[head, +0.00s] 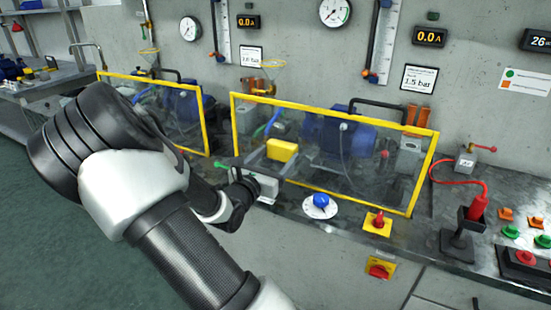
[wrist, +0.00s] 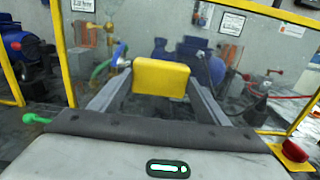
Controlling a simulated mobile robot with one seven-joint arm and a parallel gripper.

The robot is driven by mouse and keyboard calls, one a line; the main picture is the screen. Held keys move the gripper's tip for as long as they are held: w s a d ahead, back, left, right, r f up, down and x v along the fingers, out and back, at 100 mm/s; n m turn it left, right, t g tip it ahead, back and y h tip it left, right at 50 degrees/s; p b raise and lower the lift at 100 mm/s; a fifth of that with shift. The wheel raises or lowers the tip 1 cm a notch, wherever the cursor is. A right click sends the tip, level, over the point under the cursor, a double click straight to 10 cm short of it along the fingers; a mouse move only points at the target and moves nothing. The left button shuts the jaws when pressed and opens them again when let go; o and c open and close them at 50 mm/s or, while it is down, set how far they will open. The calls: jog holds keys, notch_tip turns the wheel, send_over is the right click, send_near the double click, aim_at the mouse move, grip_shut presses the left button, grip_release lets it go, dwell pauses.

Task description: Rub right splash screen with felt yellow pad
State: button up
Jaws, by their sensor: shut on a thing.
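The right splash screen (head: 345,168) is a clear panel in a yellow frame, standing upright on the bench in front of a blue pump. Its yellow frame also shows in the wrist view (wrist: 62,60). The yellow pad (head: 282,150) is a small rounded block in front of the screen's left half. It is also in the middle of the wrist view (wrist: 160,78). My gripper (wrist: 160,92) is shut on the pad, one finger at each side. I cannot tell whether the pad touches the clear panel.
A second yellow-framed screen (head: 190,110) stands to the left. A blue-knobbed dial (head: 320,205) and a red switch on a yellow plate (head: 377,223) sit in front of the right screen. A red-handled tool in a black stand (head: 473,215) is to the right.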

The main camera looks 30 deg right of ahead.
jog(key=shift+w+d, duration=0.2)
jog(key=shift+d, duration=0.2)
jog(key=shift+s+d+r, duration=0.1)
jog(key=shift+s+d, duration=0.4)
jog(key=shift+s, duration=0.4)
jog(key=shift+s+d, duration=0.45)
jog(key=shift+s, duration=0.4)
jog(key=shift+w+p, duration=0.1)
jog(key=shift+p, duration=0.2)
jog(key=shift+w+a+r+p, duration=0.1)
jog(key=shift+w+a+p, duration=0.25)
jog(key=shift+w, duration=0.6)
jog(key=shift+w+a+p, duration=0.1)
jog(key=shift+w+a, duration=0.4)
jog(key=shift+w, duration=0.4)
jog(key=shift+a, duration=0.1)
jog(key=shift+p+v, duration=1.05)
jog(key=shift+v, duration=1.85)
jog(key=shift+s, duration=0.15)
